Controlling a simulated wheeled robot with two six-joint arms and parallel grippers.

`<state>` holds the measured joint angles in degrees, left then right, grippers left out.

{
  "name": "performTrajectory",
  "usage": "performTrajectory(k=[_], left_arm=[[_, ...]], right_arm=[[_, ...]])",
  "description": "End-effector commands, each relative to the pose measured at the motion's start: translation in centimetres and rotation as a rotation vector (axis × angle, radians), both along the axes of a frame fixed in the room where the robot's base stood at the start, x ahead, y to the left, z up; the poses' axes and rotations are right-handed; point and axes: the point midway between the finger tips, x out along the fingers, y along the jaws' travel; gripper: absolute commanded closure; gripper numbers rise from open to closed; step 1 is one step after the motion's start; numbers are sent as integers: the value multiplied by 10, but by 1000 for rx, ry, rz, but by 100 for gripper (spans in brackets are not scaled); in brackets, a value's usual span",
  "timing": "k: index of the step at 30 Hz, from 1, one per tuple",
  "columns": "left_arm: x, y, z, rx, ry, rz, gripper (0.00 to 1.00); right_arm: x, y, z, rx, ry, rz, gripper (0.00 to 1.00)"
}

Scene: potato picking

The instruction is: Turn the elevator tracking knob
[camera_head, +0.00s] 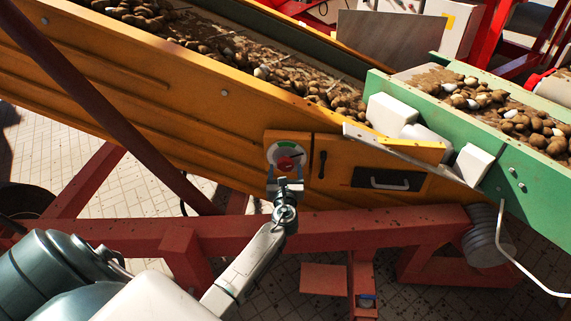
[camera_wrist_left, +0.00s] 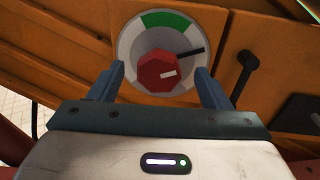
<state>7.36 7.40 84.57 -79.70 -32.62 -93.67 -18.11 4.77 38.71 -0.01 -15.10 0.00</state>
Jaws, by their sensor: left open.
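The elevator tracking knob (camera_head: 285,163) is a red knob on a round white and grey dial (camera_head: 273,152) with a green band at its top. The dial sits on the yellow-orange side of the elevator. In the left wrist view the red knob (camera_wrist_left: 163,71) shows large, with a white mark on its face and a black pointer (camera_wrist_left: 188,54) toward the upper right. My left gripper (camera_head: 286,181) is open in front of the dial. In the left wrist view its fingers (camera_wrist_left: 163,82) stand at either side of the knob, with gaps visible. My right gripper is out of view.
A black lever (camera_head: 322,164) is right of the dial, with a handled panel (camera_head: 389,180) beyond it. A red beam (camera_head: 340,222) runs below. Potatoes lie on the elevator belt (camera_head: 262,72) and in the green conveyor (camera_head: 517,165) at right.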

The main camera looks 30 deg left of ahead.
Motion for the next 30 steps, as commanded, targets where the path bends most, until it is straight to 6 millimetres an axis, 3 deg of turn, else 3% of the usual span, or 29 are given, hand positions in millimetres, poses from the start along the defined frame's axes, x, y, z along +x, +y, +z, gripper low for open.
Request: performTrajectory(k=[7,18,25,30], left_arm=[[26,17,0,-1,-1,-1,29],[31,20,-1,-1,0,-1,29],[30,20,-1,-2,0,-1,72],[30,20,-1,-8,-3,-1,72]], right_arm=[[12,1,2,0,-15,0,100],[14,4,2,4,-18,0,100],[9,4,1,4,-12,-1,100],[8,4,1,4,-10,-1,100]])
